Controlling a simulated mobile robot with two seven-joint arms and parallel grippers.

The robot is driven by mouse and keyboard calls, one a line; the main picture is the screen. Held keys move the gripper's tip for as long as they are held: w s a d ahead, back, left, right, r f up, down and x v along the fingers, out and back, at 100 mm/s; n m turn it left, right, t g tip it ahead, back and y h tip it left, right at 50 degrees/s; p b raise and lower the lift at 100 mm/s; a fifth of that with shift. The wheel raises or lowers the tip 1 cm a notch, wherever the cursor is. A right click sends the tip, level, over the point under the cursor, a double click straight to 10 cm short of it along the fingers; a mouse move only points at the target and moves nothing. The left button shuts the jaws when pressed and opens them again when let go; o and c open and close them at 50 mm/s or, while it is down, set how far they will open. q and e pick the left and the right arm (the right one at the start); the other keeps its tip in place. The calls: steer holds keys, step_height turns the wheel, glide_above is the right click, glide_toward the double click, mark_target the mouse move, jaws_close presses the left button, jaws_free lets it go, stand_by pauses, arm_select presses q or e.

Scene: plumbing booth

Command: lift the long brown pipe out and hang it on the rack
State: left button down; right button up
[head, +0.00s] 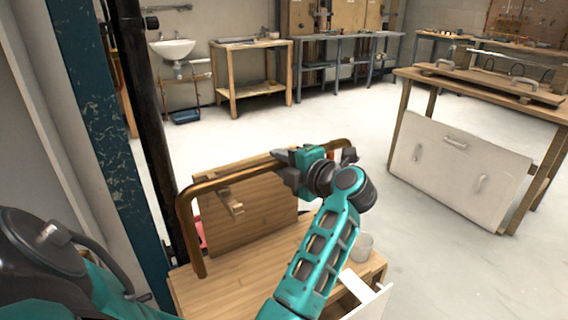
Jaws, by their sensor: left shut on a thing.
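The long brown pipe (232,174) is bent down at its left end. Its long part runs to the right, past my left gripper. My left gripper (287,162) is shut on the pipe around the middle of its long part. The pipe shows in front of an upright wooden panel (262,215) with a small pale bracket (231,203). I cannot tell whether the pipe touches the panel, or whether this panel is the rack. The gripper hides a short stretch of pipe. My right gripper is not in view.
The panel stands at a wooden tabletop (215,293) with a whitish cup (361,246) at its right. A dark blue post (112,150) and black pipe (150,130) stand close on the left. A wooden workbench (500,92) is at right. Open floor (330,110) lies between.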

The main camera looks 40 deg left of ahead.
arm_select(q)
steer(key=shift+r, duration=0.15)
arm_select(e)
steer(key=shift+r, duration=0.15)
arm_select(q)
steer(key=shift+f, duration=0.25)
steer(key=shift+f+b, duration=0.45)
steer(key=shift+f, duration=0.35)
step_height(320, 180, down, 2)
steer(key=shift+d+f+b, duration=0.1)
steer(key=shift+b, duration=0.3)
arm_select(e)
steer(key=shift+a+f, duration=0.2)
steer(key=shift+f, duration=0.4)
arm_select(q)
steer(key=shift+f, duration=0.1)
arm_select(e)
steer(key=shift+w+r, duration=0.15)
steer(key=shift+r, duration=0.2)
arm_select(q)
steer(key=c, duration=0.8)
jaws_free()
steer(key=shift+f, duration=0.15)
